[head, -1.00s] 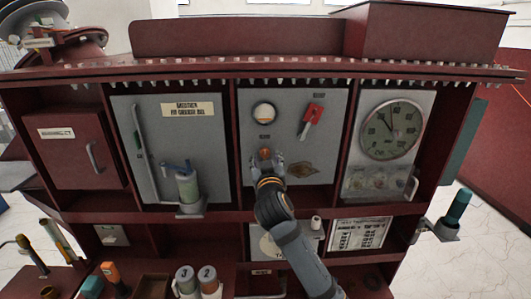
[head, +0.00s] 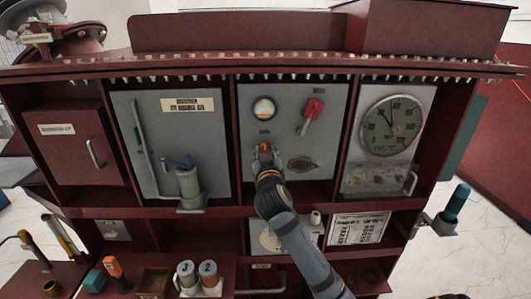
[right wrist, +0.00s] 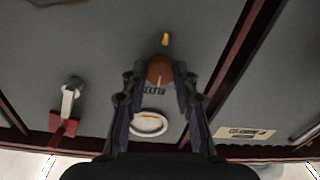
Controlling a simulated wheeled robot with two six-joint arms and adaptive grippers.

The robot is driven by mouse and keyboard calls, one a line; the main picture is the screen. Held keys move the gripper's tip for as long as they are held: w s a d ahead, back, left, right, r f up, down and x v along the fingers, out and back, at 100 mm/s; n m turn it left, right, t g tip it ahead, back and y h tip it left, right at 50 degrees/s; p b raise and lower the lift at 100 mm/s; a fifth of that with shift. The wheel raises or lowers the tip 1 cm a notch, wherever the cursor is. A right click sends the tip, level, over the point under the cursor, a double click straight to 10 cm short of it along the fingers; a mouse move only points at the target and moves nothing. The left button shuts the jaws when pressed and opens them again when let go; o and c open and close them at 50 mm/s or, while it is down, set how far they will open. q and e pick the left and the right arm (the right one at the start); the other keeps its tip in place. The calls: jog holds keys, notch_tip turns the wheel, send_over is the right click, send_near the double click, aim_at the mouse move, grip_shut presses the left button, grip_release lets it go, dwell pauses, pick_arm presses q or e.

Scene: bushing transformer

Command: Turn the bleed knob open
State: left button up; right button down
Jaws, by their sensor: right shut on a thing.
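The bleed knob (right wrist: 160,70) is a round orange-brown knob with a pale line on its face. It sits on the grey middle panel, beside a small black label in the right wrist view. In the head view only a bit of the knob (head: 265,148) shows. My right gripper (head: 265,153) is at the panel below the round window. In the right wrist view its two fingers (right wrist: 159,78) stand on either side of the knob, shut on it. A small yellow mark (right wrist: 165,39) lies on the panel just past the knob.
The same panel holds a round white-rimmed window (head: 264,109), a red-handled lever (head: 312,110) and a brown plate (head: 302,164). A large dial gauge (head: 391,126) is to the right. A pump cylinder (head: 189,182) stands to the left. Dark red frame posts border the panel.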

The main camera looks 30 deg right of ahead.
jog(key=n+p, duration=0.3)
jog(key=n, duration=0.1)
jog(key=shift+r, duration=0.2)
jog(key=n+p, duration=0.3)
jog(key=n, duration=0.2)
jog(key=shift+p, duration=0.35)
jog(key=n+p, duration=0.3)
jog(key=n, duration=0.1)
jog(key=shift+g, duration=0.3)
jog(key=shift+f+n+p, duration=0.15)
jog(key=shift+n+p, duration=1.4)
jog(key=shift+n, duration=0.75)
jog(key=c, duration=1)
grip_release()
